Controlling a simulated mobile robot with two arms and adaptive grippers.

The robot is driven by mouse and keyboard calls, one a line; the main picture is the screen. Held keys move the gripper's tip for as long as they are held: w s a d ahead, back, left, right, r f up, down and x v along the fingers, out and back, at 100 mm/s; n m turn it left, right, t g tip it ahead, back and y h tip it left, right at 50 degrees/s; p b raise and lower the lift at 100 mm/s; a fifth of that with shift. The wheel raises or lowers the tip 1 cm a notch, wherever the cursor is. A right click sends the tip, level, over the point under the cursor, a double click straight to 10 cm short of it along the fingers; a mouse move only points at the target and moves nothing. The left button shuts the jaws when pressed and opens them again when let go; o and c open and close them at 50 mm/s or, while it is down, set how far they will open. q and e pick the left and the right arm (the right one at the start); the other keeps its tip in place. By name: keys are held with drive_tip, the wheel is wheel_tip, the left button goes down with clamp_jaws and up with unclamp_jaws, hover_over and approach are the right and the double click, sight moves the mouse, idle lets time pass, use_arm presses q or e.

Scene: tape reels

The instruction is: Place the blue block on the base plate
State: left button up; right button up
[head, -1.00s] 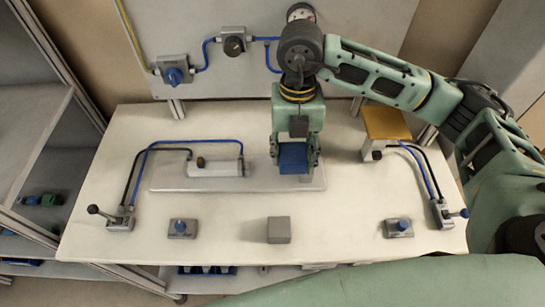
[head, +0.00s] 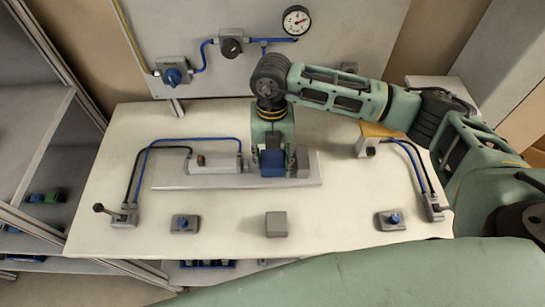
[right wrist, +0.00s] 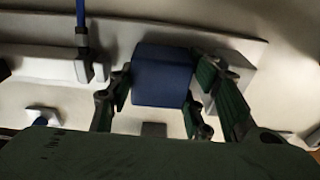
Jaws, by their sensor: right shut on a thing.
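The blue block (head: 272,164) is held between the fingers of my right gripper (head: 272,160), over the middle-right part of the light grey base plate (head: 215,183). In the right wrist view the blue block (right wrist: 162,76) sits between the gripper's fingers (right wrist: 160,95), above the plate. I cannot tell whether its underside touches the plate. A light grey block (head: 303,163) is on the plate just right of the gripper, also in the right wrist view (right wrist: 238,76). My left gripper is not in view.
A grey block (head: 277,224) stands at the table's front middle, between two blue-knobbed valves (head: 185,223) (head: 390,219). Lever boxes (head: 123,215) (head: 433,207) stand at both sides. A wood-topped stand (head: 378,130) is partly behind my arm. A gauge panel (head: 210,85) stands behind.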

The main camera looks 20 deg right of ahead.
sight(273, 153)
drive_tip(key=o, duration=1)
drive_tip(key=shift+r, duration=0.15)
drive_tip(key=shift+w+r, duration=0.15)
drive_tip(key=shift+r, duration=0.15)
wheel_tip(273, 153, up, 11)
drive_tip(key=w+b, duration=0.1)
drive_tip(key=b, duration=0.2)
drive_tip(key=shift+d, duration=0.2)
drive_tip(key=shift+r, duration=0.1)
